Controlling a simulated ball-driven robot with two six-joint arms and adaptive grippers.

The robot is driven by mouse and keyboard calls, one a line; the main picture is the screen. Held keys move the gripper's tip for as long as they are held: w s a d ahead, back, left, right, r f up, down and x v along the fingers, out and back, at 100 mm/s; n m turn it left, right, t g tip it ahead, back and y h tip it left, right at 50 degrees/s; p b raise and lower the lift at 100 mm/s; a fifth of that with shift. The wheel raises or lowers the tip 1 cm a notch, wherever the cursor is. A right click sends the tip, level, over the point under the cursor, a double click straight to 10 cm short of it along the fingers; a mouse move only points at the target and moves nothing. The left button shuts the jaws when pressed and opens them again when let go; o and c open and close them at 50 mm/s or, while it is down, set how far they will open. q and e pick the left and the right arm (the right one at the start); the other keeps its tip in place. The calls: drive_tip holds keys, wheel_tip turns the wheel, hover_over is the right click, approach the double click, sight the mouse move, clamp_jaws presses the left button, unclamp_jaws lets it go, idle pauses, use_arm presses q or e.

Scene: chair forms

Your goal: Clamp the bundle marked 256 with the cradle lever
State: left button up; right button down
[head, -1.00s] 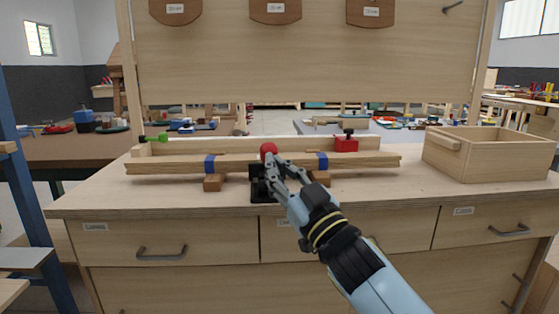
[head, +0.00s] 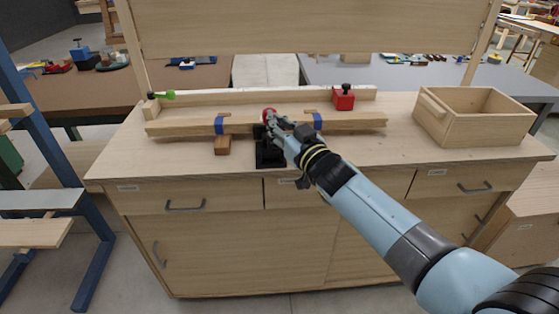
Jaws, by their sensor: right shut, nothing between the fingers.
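A long wooden bundle (head: 180,128) with two blue bands lies across wooden cradle blocks (head: 222,145) on the workbench. No number is readable on it. A black clamp base (head: 268,158) stands in front of the bundle's middle. The red ball knob (head: 269,113) of the lever shows just at the fingertips of my right gripper (head: 277,120). The right gripper is shut, its fingers beside the knob and partly covering it; I cannot tell whether they touch. The lever shaft is mostly hidden by the gripper. My left gripper is not in view.
A red block with a black knob (head: 343,97) stands behind the bundle at the right. An open wooden box (head: 470,128) is on the bench's right side. A green-tipped tool (head: 161,95) lies at the back left. The front left benchtop is clear.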

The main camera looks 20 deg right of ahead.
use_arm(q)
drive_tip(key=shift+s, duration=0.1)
use_arm(e)
drive_tip(key=shift+w+d+r, duration=0.15)
drive_tip(key=shift+w, duration=0.45)
drive_tip(key=shift+w+d+r, duration=0.15)
drive_tip(key=shift+w, duration=0.4)
drive_tip(key=shift+w+d+r, duration=0.1)
drive_tip(key=shift+w+r, duration=0.1)
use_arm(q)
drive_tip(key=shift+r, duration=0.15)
